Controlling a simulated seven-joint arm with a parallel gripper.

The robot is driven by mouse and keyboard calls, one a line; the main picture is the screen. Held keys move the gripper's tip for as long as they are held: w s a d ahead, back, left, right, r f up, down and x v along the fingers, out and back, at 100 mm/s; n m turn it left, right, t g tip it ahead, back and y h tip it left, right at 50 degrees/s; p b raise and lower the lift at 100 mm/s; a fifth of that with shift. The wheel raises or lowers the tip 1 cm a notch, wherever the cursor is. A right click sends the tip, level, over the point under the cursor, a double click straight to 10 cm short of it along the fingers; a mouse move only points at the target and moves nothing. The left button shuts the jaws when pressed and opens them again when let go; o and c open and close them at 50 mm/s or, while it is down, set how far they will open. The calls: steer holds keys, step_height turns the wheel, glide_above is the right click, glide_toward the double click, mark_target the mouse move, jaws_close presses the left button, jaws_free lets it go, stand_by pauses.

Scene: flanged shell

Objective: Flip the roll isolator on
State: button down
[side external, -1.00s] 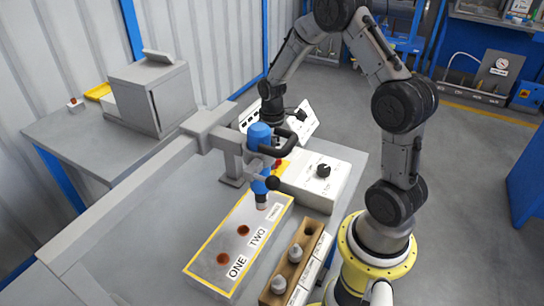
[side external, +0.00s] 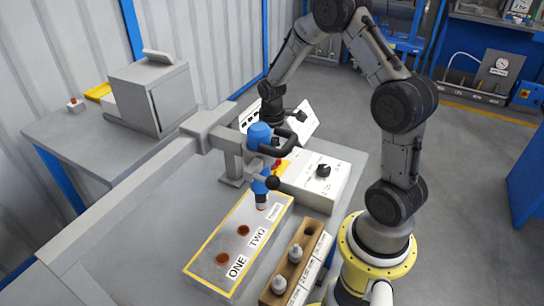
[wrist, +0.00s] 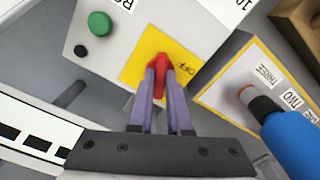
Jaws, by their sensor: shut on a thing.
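The roll isolator is a red handle (wrist: 162,62) on a yellow plate (wrist: 150,58) on top of a light grey control box (wrist: 105,65). The word OFF shows on the plate, to the right of the handle in the wrist view. My gripper (wrist: 159,78) is shut on the red handle, with a purple finger on either side. In the side view only a bit of red and yellow shows, and the blue drill-like tool hides my fingers there. The handle's exact angle is hard to tell between the fingers.
A green button (wrist: 99,23) sits on the box near the handle. The blue tool (side external: 260,135) on its grey arm stands close to my gripper, above a yellow-edged plate (side external: 215,262) marked ONE, TWO, THREE. A wooden rack (side external: 312,240) is in front.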

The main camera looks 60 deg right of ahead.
steer(key=shift+m, duration=2.8)
steer(key=c, duration=0.9)
jaws_free()
steer(key=shift+o, duration=0.2)
steer(key=shift+r, duration=0.15)
step_height(320, 180, up, 14)
steer(key=shift+f, duration=0.2)
